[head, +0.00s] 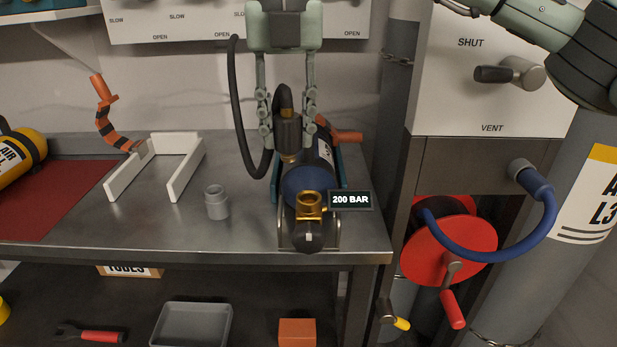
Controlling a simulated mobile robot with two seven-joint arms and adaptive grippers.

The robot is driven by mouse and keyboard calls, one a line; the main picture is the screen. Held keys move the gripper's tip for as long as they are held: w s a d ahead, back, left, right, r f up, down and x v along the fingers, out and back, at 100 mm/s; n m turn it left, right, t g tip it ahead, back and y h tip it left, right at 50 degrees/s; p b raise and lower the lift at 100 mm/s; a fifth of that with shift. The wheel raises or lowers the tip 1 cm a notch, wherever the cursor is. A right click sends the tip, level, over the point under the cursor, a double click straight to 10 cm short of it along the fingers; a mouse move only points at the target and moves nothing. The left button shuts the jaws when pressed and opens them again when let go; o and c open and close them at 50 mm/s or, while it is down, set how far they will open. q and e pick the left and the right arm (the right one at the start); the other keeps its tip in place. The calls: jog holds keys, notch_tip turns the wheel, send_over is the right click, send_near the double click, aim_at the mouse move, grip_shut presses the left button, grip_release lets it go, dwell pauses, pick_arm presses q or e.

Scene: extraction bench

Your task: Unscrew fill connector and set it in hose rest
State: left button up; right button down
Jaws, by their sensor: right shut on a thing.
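My right gripper (287,137) comes down from the top centre and is shut on the fill connector (289,132), a dark grip with a brass lower end. A black hose (240,110) loops from the connector's top down to its left and up to the wall panel. The connector appears above the blue cylinder (306,180), behind and apart from its brass valve (310,203), whose upper port looks open. The cylinder lies in a cradle at the bench's front edge. A small grey upright cup (216,204) stands left of it; whether this is the hose rest, I cannot tell. My left gripper is not in view.
A white open frame (188,173) and a yellow cylinder (20,160) on a red mat (60,205) are at left. A "200 BAR" display (350,200) is beside the valve. A red reel (470,243) with a blue hose is at right. Bare bench lies around the cup.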

jog(key=shift+w+a, duration=0.2)
jog(key=shift+a, duration=0.25)
jog(key=w+a+f, duration=0.2)
jog(key=w+a, duration=0.1)
jog(key=a, duration=0.3)
jog(key=w+a+f, duration=0.2)
jog(key=w+a, duration=0.1)
jog(key=a, duration=0.4)
jog(key=shift+w+a+f+m+p, duration=0.15)
jog(key=shift+w+f+m+p, duration=0.15)
jog(key=shift+f+m, duration=0.1)
jog(key=shift+f, duration=0.1)
jog(key=shift+f+b, duration=0.5)
jog(key=shift+f, duration=0.4)
jog(key=shift+p, duration=0.5)
dwell(0.9)
jog(key=shift+f+b, duration=1.2)
jog(key=shift+f, duration=1.05)
